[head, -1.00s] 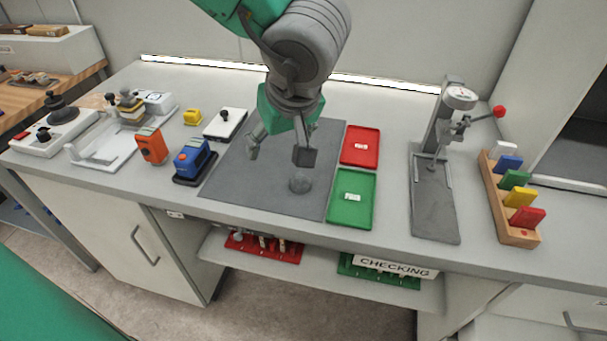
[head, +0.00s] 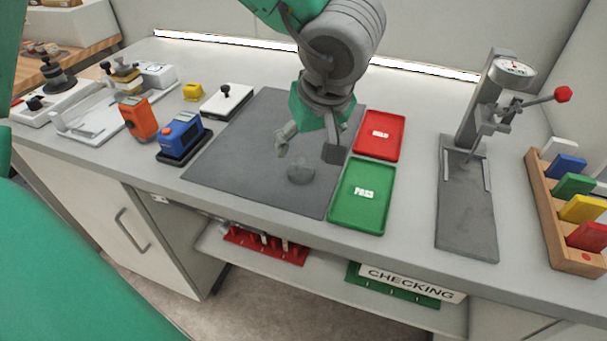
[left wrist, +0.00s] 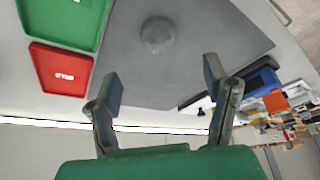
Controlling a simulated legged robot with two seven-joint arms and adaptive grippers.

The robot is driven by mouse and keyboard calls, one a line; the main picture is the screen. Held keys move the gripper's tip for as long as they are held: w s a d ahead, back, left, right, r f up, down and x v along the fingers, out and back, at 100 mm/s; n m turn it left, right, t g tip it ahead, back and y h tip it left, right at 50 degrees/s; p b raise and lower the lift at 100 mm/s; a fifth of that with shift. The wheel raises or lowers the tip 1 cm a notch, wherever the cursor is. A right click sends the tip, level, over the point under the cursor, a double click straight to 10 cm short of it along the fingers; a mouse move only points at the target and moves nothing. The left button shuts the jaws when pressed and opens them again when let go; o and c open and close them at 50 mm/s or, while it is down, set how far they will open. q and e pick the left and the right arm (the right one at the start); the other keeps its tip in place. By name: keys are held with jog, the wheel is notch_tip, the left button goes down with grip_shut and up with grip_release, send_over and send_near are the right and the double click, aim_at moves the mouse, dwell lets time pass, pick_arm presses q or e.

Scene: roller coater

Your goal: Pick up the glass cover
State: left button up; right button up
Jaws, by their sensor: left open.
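The glass cover (head: 301,171) is a small clear, greyish round piece lying on the dark grey mat (head: 240,150), near the mat's front right part. It also shows in the left wrist view (left wrist: 158,35), ahead of the open fingers. My left gripper (head: 308,148) hangs above the mat, just behind the cover. Its two fingers are spread wide with nothing between them, and they are apart from the cover. The gripper also shows in the left wrist view (left wrist: 163,85). My right gripper is not in view.
A red tray (head: 379,152) and a green tray (head: 343,221) lie right of the mat. A gauge stand (head: 468,200) and a wooden rack (head: 545,215) stand farther right. A blue device (head: 180,135) and an orange device (head: 138,118) stand left. The mat around the cover is clear.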

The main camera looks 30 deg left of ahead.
aim_at(301, 162)
pick_arm(q)
jog(key=x, duration=0.4)
jog(key=shift+w+d+f+b, duration=0.1)
jog(key=shift+d+b, duration=0.05)
jog(key=shift+b, duration=0.25)
jog(key=shift+a+f, duration=0.4)
jog(key=shift+a, duration=0.2)
jog(key=x, duration=0.1)
jog(key=b+x, duration=0.1)
jog(key=x, duration=0.1)
jog(key=b+x, duration=0.1)
jog(key=shift+w+d+f, duration=0.1)
jog(key=shift+d+f, duration=0.15)
jog(key=shift+f, duration=0.1)
jog(key=shift+w+d+f, duration=0.1)
jog(key=shift+d, duration=0.25)
jog(key=shift+a, duration=0.2)
jog(key=c, duration=1.2)
jog(key=shift+a, duration=0.25)
